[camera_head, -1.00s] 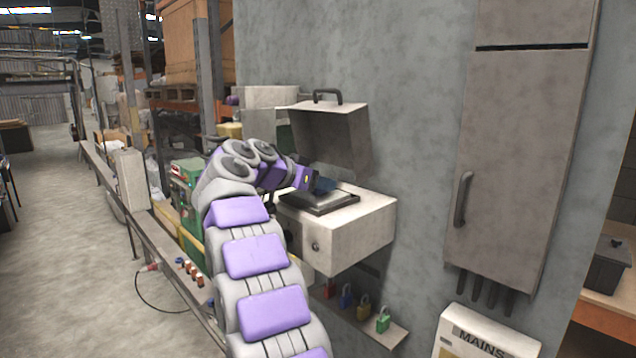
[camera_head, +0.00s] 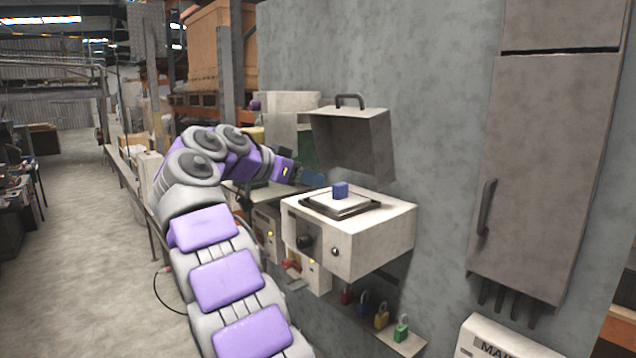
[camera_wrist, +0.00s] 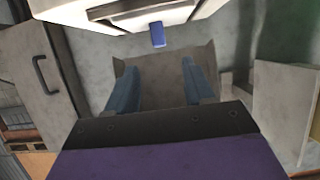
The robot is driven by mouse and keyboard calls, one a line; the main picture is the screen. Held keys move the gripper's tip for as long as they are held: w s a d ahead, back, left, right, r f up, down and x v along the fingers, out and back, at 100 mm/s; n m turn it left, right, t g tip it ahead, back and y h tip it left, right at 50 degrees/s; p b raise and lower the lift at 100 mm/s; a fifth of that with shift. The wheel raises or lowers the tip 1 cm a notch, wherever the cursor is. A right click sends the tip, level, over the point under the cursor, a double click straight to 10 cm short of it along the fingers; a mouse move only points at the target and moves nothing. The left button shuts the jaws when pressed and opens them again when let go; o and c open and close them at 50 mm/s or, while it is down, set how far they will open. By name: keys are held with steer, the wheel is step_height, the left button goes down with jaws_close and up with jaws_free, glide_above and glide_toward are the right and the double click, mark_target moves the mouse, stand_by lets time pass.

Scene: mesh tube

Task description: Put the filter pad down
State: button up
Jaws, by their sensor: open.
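The filter pad (camera_head: 326,199) is a pale flat square with a blue block (camera_head: 340,189) on top. It lies in the dark square frame (camera_head: 362,208) on top of the white box (camera_head: 375,235). The blue block also shows in the wrist view (camera_wrist: 157,35), beyond my fingertips. My gripper (camera_head: 312,178) is open and empty, to the left of the pad and apart from it. In the wrist view, clear space lies between the two blue-grey fingers of my gripper (camera_wrist: 160,78).
The box's lid (camera_head: 350,145) stands raised behind it, close to my gripper. A grey wall cabinet (camera_head: 540,170) is at the right. Several coloured padlocks (camera_head: 381,316) stand on a low shelf. Open floor (camera_head: 90,240) lies at the left.

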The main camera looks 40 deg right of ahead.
steer(key=shift+s+a+r, duration=0.1)
steer(key=shift+a+r, duration=0.1)
steer(key=shift+a, duration=0.25)
steer(key=s+a+f+n+g+y, duration=0.1)
steer(key=s+a+f+n+y, duration=0.3)
steer(key=s+a+f, duration=0.4)
steer(key=s+a+f+n+g+y, duration=0.1)
steer(key=s+a+f+n+y, duration=0.4)
steer(key=s+f, duration=1)
steer(key=s+a+f+n+y, duration=0.4)
steer(key=s+a+f+n, duration=0.4)
steer(key=s, duration=1)
steer(key=a+f, duration=0.4)
steer(key=shift+s+f+g+y, duration=0.3)
steer(key=shift+s+g, duration=0.05)
steer(key=shift+g, duration=0.05)
steer(key=shift+a+f, duration=0.1)
